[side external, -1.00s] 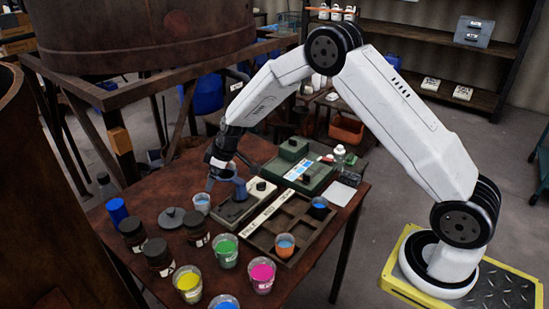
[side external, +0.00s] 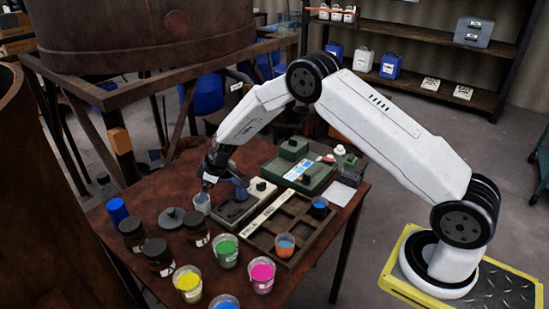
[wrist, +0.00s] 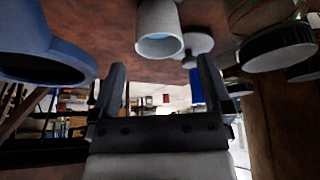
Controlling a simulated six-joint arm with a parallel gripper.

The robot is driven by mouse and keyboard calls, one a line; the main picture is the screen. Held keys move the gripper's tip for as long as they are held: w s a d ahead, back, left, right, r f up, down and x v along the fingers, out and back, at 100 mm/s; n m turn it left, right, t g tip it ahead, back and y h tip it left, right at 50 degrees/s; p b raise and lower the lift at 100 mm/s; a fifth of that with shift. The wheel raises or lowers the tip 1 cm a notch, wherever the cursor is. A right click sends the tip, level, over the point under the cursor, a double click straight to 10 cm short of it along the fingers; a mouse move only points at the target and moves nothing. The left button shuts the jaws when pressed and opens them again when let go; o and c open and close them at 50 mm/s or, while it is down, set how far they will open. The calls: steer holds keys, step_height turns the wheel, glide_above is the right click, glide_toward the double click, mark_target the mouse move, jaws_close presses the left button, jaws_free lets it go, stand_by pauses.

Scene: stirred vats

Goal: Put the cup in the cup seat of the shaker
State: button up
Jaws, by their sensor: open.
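A small pale cup (side external: 201,204) with light blue liquid stands upright on the brown table, left of the shaker (side external: 237,210). The shaker has a pale base with a blue ring-like cup seat (side external: 241,189); the seat looks empty. My gripper (side external: 209,182) is open, just above and beside the cup. In the wrist view, the cup (wrist: 160,30) lies between the lines of the two fingers of my gripper (wrist: 162,82), beyond their tips. I see no contact. The blue seat (wrist: 45,50) is at the left there. My wrist partly hides the shaker in the side view.
Dark jars (side external: 160,257) and a grey lid (side external: 171,217) crowd the table left of the cup. Open cups of green (side external: 226,251), yellow (side external: 188,284) and pink paint stand in front. A divided tray (side external: 297,222) and green box (side external: 300,172) are right of the shaker.

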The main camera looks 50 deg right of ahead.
mark_target(203, 205)
steer(key=shift+x, duration=0.85)
steer(key=shift+x, duration=2.6)
steer(key=c, duration=1.3)
steer(key=shift+r, duration=0.1)
